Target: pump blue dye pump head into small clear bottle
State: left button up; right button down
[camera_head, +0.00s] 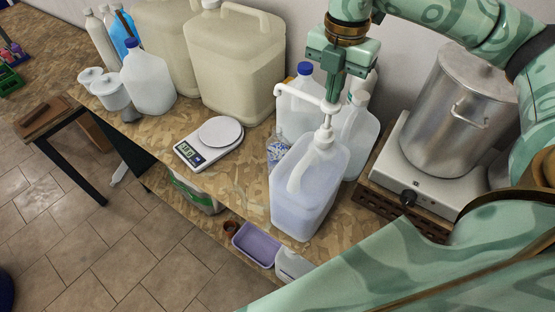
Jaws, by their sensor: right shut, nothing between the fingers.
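A white pump head (325,135) stands on a translucent jug (306,198) holding pale bluish liquid, near the front edge of the wooden bench. Its spout reaches to the left, over the bench behind the jug. My right gripper (334,103) points down at the top of the pump head, shut and empty. I cannot tell whether its fingertips touch the pump. A small clear item with blue markings (277,149), perhaps the small bottle, is partly hidden behind the jug's left side, roughly below the spout. My left gripper is not in view.
A digital scale (209,144) stands left of the jug. Clear jugs, one with a blue cap (304,70), stand behind it. A steel pot (459,110) on a hot plate (422,168) is at right. A purple tray (257,244) sits below the bench edge.

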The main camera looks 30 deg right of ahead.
aim_at(331, 106)
jog(key=shift+f+b, duration=1.7)
jog(key=shift+f, duration=0.75)
notch_tip(331, 106, up, 6)
jog(key=p, duration=0.5)
jog(key=shift+p, duration=0.35)
jog(key=shift+f, duration=0.15)
jog(key=shift+f+b, duration=2.2)
jog(key=shift+f, duration=0.5)
notch_tip(331, 106, up, 6)
jog(key=p, duration=0.5)
jog(key=shift+f, duration=0.15)
